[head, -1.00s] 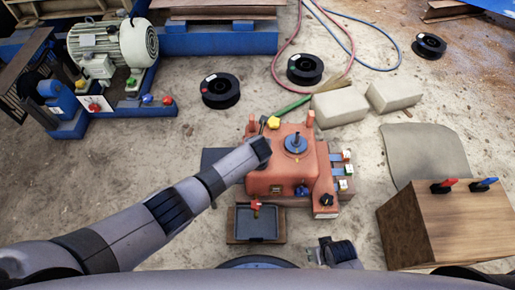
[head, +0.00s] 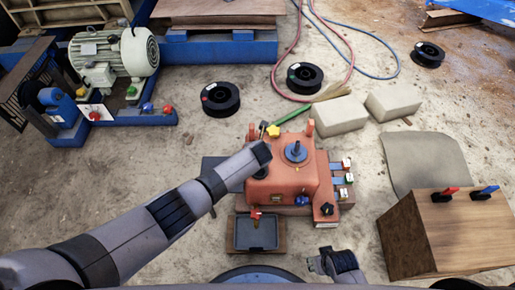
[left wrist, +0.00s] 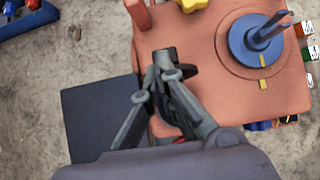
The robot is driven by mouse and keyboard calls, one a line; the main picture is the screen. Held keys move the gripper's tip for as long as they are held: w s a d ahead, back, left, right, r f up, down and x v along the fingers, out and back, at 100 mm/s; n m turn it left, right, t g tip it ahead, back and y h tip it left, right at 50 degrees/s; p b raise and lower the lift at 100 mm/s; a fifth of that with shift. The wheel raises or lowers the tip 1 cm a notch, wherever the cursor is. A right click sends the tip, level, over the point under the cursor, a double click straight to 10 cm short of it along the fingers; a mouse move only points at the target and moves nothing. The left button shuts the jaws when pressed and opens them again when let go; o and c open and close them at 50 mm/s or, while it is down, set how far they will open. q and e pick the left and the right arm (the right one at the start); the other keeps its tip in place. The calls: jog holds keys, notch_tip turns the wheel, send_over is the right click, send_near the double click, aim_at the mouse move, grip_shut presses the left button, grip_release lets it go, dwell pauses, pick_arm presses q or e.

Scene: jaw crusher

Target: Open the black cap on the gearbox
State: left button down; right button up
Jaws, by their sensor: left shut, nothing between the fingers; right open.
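The orange gearbox (head: 285,182) stands on the ground in the middle of the head view, and its top fills much of the left wrist view (left wrist: 225,95). A dark, short round piece that looks like the black cap (left wrist: 164,56) is at the gearbox's left edge. My left gripper (left wrist: 162,72) is shut and empty, its tips right at this piece; I cannot tell whether they touch it. In the head view my left wrist hides the fingers. My right gripper (head: 320,262) is open and empty at the bottom, in front of the gearbox.
On the gearbox are a blue round fitting (head: 296,152) and a yellow knob (head: 273,131). A black tray (head: 256,232) lies in front. A wooden box (head: 450,235) with red and blue handles stands right. Black spools and pale blocks (head: 340,114) lie behind.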

pick_arm(q)
jog(key=v, duration=1.2)
pick_arm(e)
jog(key=shift+w, duration=0.1)
pick_arm(q)
jog(key=shift+f, duration=0.1)
jog(key=s+a+f+n+g, duration=0.2)
jog(key=s+a+f+n, duration=0.65)
jog(key=n, duration=0.45)
jog(key=s+a+f+n+g, duration=0.2)
jog(key=s+a+f+n, duration=0.3)
jog(key=s+f+n, duration=0.6)
jog(key=s+a+n+g+p, duration=0.1)
jog(key=s+a+n+p, duration=0.2)
jog(key=s, duration=0.6)
jog(key=s+a+n+p, duration=0.3)
jog(key=s+a+p, duration=0.1)
jog(key=s+p, duration=0.3)
jog(key=s+a+f+n+g+p, duration=0.1)
jog(key=s+a+n+p, duration=0.2)
jog(key=s+p, duration=0.3)
jog(key=s, duration=0.4)
jog(key=shift+s+a+n+g, duration=0.15)
jog(key=shift+s+n+g, duration=0.15)
jog(key=shift+s, duration=0.1)
pick_arm(e)
jog(key=s+d+g, duration=0.1)
jog(key=s+d, duration=0.2)
jog(key=s, duration=1.4)
jog(key=shift+f, duration=0.2)
